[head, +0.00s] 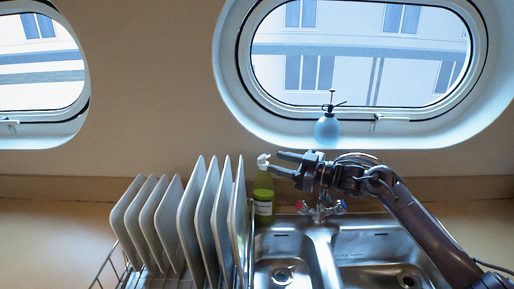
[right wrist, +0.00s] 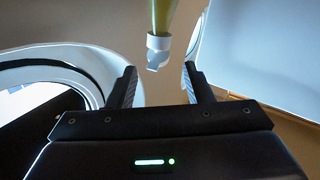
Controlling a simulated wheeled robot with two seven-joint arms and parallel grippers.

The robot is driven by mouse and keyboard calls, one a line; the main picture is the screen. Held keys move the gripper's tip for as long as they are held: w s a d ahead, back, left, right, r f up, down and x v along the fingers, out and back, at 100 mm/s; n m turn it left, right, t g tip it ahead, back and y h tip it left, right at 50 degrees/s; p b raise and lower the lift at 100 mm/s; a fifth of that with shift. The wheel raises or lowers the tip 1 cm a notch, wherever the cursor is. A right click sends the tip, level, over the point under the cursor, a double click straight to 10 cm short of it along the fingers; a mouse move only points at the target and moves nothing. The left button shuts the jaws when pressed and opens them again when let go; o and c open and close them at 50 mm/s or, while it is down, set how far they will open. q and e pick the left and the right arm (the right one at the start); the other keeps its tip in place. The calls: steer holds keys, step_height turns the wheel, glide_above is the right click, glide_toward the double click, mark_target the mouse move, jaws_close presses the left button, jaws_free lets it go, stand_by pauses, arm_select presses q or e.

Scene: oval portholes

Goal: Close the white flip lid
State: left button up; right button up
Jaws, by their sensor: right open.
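A green bottle (head: 264,192) stands upright behind the sink, just right of the dish rack. Its white flip lid (head: 263,161) is on top; a small white flap seems to stand up from the cap, but it is too small to be sure. My right gripper (head: 278,162) is open beside the lid, coming from the right at about its height. In the right wrist view the bottle (right wrist: 161,15) appears upside down. The white lid (right wrist: 157,50) shows beyond and between my two open fingertips (right wrist: 160,82), with no clear contact. My left gripper is not in view.
White plates (head: 190,220) stand in a wire rack (head: 105,265) close to the bottle's left. A double steel sink (head: 330,255) with a tap (head: 320,208) lies below my right arm. A blue spray bottle (head: 327,130) stands at the large porthole (head: 232,90).

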mark_target(260, 157)
steer(key=b+x, duration=0.3)
steer(key=x, duration=0.3)
steer(key=shift+w+a+r, duration=0.1)
steer(key=shift+w+a, duration=0.1)
steer(key=shift+a, duration=0.1)
steer(key=shift+w+a+r+b, duration=0.15)
steer(key=shift+w+a+b, duration=0.15)
steer(key=shift+a, duration=0.2)
steer(key=c, duration=1)
